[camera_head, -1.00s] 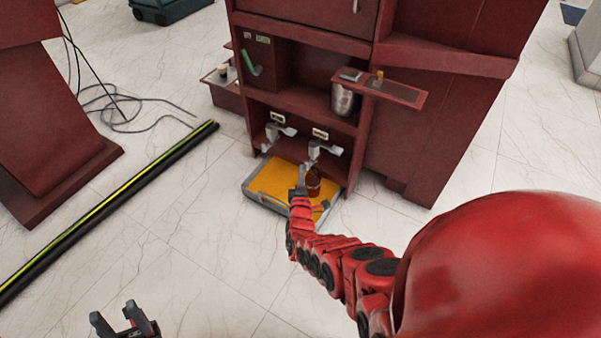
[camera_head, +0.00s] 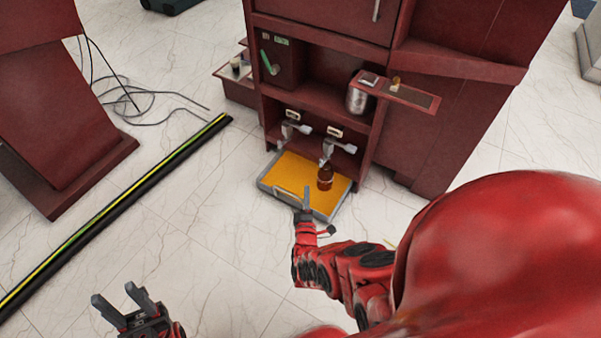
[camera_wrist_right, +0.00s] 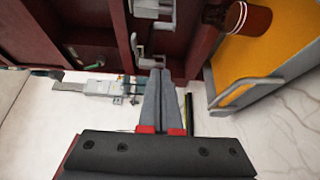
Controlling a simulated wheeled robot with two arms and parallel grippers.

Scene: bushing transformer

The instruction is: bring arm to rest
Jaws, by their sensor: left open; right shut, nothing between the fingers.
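My right arm reaches in from the lower right in the head view. Its gripper (camera_head: 307,200) is over the front edge of the yellow tray (camera_head: 296,173), short of a brown-red bottle (camera_head: 325,178) standing on the tray. In the right wrist view the gripper's fingers (camera_wrist_right: 157,85) are shut together with nothing between them. The bottle (camera_wrist_right: 247,18) and the tray (camera_wrist_right: 230,62) lie to the upper right there, apart from the fingers. My left gripper (camera_head: 115,297) is open and empty above the floor at the lower left.
A dark red cabinet (camera_head: 440,115) stands behind the tray, with two grey taps (camera_head: 330,148) above it and a metal canister (camera_head: 357,98) on a shelf. A black and yellow floor strip (camera_head: 110,215) runs diagonally at left. The marble floor in front is mostly clear.

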